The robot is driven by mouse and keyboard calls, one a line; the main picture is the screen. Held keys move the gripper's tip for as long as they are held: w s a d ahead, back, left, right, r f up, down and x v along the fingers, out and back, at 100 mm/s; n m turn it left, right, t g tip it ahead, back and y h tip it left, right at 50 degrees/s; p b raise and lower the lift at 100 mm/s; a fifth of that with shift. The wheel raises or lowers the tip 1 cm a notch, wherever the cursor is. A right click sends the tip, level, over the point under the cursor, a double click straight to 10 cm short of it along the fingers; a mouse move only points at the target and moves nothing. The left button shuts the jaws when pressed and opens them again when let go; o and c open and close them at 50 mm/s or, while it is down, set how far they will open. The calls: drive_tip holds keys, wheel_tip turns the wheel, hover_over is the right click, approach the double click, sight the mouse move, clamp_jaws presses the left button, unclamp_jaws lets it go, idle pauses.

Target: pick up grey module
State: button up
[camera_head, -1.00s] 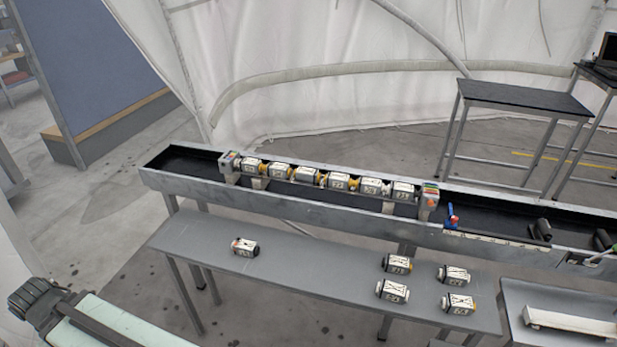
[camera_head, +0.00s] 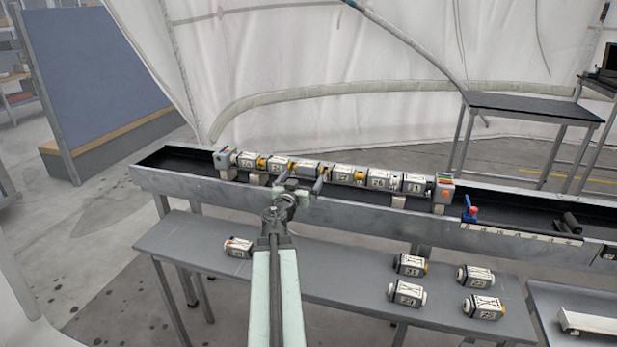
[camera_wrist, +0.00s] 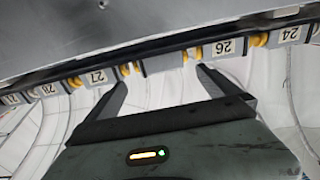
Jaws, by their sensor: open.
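The grey module (camera_head: 308,167) sits in the row of modules in the raised trough (camera_head: 372,219). Its face looks plain, without a number. In the wrist view the grey module (camera_wrist: 163,62) lies between the modules marked 27 (camera_wrist: 98,77) and 26 (camera_wrist: 219,48). My gripper (camera_head: 302,179) is open and empty just on the near side of the row. In the wrist view its two fingers (camera_wrist: 162,80) point toward the grey module, one on each side of it, with the module seen beyond the gap. I cannot tell the exact distance.
Neighbouring modules with yellow connectors stand close on both sides. Loose modules lie on the lower bench (camera_head: 330,280), one (camera_head: 238,247) at left and several at right. A blue-red tool (camera_head: 469,209) stands on the trough's right part. A dark-topped table (camera_head: 528,104) stands behind.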

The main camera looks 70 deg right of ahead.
sight(308, 167)
drive_tip(key=d, duration=0.8)
drive_tip(key=shift+w+r, duration=0.3)
drive_tip(key=shift+w, duration=0.1)
drive_tip(key=shift+a, duration=0.2)
drive_tip(key=shift+c, duration=0.3)
drive_tip(key=c, duration=1.5)
